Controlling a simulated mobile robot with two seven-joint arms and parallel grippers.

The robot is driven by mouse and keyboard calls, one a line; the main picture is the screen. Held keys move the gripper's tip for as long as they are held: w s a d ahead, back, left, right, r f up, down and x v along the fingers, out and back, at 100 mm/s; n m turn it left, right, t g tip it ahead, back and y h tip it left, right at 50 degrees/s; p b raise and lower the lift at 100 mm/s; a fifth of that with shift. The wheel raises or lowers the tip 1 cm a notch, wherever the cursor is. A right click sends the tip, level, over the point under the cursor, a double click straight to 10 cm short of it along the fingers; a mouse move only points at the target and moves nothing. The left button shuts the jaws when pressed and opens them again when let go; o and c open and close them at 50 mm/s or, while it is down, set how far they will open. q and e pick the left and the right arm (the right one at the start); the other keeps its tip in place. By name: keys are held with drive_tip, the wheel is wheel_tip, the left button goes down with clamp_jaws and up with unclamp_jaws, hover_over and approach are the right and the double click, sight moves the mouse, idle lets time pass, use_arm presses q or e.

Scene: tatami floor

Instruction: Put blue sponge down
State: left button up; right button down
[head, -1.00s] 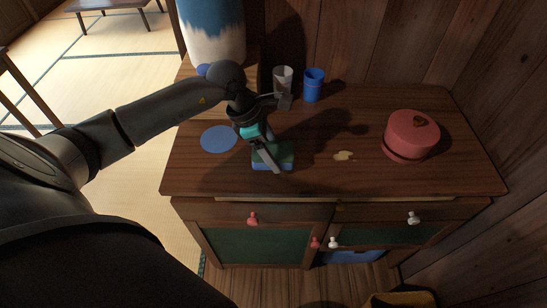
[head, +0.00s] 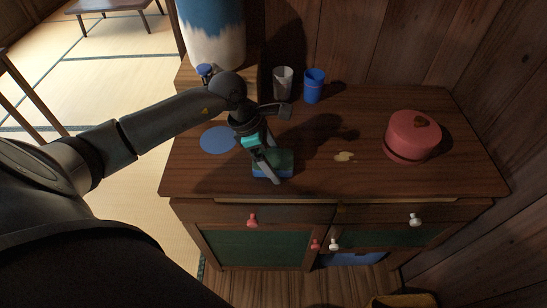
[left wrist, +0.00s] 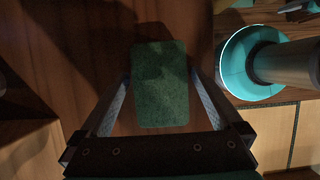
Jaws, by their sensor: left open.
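The sponge (head: 285,158) lies on the wooden cabinet top, with a dark green upper face and a blue lower edge. In the left wrist view the sponge (left wrist: 160,85) shows its green face between the two fingers. My left gripper (head: 270,172) is open over the sponge, one finger on each side, with gaps visible beside it. The left gripper (left wrist: 160,105) also shows in the left wrist view. Part of the sponge is hidden behind the fingers in the head view. My right gripper is not in view.
A flat blue disc (head: 217,139) lies left of the sponge. A grey cup (head: 283,84) and a blue cup (head: 313,87) stand at the back. A large blue-white vase (head: 213,35) stands back left.

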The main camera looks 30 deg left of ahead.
use_arm(q)
drive_tip(key=shift+r, duration=0.1)
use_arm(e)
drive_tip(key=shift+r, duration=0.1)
use_arm(q)
drive_tip(key=shift+a+r, duration=0.1)
drive_tip(key=shift+r, duration=0.25)
drive_tip(key=p+v, duration=0.2)
drive_tip(key=v, duration=0.9)
drive_tip(key=shift+r, duration=0.2)
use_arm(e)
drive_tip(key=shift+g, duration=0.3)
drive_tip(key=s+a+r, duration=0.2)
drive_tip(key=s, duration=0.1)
use_arm(q)
drive_tip(key=shift+s, duration=0.1)
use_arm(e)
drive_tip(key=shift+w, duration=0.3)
